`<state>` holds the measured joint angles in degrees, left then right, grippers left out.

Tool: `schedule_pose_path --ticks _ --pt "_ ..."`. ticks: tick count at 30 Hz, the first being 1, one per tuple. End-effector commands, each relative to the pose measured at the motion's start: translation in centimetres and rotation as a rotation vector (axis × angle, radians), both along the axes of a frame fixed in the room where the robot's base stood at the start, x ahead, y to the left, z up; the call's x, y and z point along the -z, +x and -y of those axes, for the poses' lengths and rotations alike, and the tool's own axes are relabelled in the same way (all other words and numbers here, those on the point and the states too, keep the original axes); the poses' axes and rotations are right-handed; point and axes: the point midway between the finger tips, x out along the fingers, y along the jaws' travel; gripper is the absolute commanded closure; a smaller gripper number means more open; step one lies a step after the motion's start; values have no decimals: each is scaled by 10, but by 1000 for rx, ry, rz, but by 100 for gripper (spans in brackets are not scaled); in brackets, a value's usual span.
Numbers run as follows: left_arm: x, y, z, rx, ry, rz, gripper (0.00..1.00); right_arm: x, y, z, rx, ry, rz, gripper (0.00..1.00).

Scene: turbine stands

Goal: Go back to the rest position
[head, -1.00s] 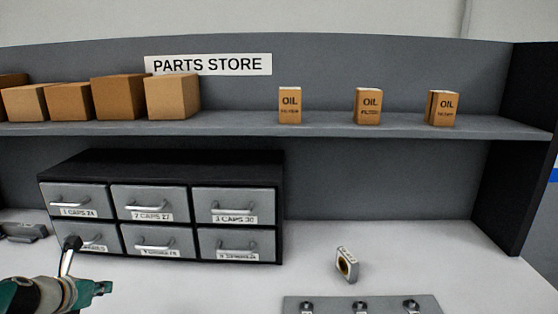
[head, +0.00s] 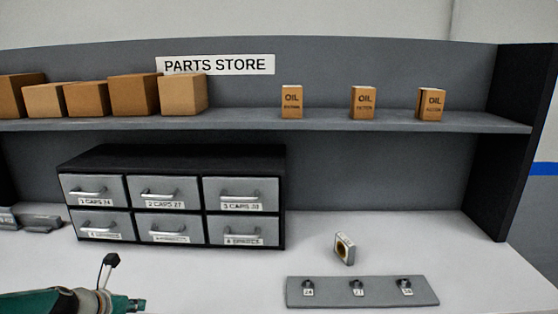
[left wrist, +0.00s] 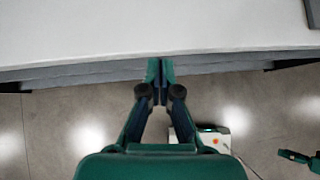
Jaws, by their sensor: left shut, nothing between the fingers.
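My left gripper (left wrist: 160,68) is shut and empty in the left wrist view. Its fingertips are together, over the front edge of the white worktop (left wrist: 150,28) with the floor below. In the head view, part of my left arm with the green gripper (head: 136,304) shows at the bottom left, in front of the drawer cabinet and apart from it. My right gripper is not clearly seen in the head view.
A black cabinet (head: 180,158) with several grey drawers stands on the worktop. A grey plate (head: 362,292) with three labelled pegs and a small ring-holed block (head: 344,248) lie to the right. Boxes and oil cartons (head: 363,102) stand on the shelf (head: 240,122).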

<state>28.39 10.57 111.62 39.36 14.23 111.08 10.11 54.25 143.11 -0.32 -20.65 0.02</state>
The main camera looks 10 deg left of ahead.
Motion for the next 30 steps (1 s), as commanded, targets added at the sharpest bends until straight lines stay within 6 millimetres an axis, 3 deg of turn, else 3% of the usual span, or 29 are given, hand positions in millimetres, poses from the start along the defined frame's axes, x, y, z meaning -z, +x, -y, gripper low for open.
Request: schedule_pose_path --ticks 7,11,14,17,21,24,26,30 --pt "75 -3 68 152 -46 -142 100 0 -1 0 0 0 -1 51" --pt "134 -22 120 328 -18 -253 100 0 0 0 0 0 -1 51" --pt "187 -53 169 570 62 -336 100 0 -1 0 0 0 -1 51" --pt "234 -96 213 891 177 -381 100 0 -1 0 0 0 -1 51" --pt "285 -171 263 1471 374 -328 100 0 -1 0 0 0 -1 51" --pt "302 -211 283 1855 520 -189 100 0 0 0 0 0 -1 51" --pt "307 -228 289 2053 607 -79 100 0 0 0 0 0 -1 51" --pt "305 -235 293 2369 850 191 100 0 0 0 0 0 -1 51"
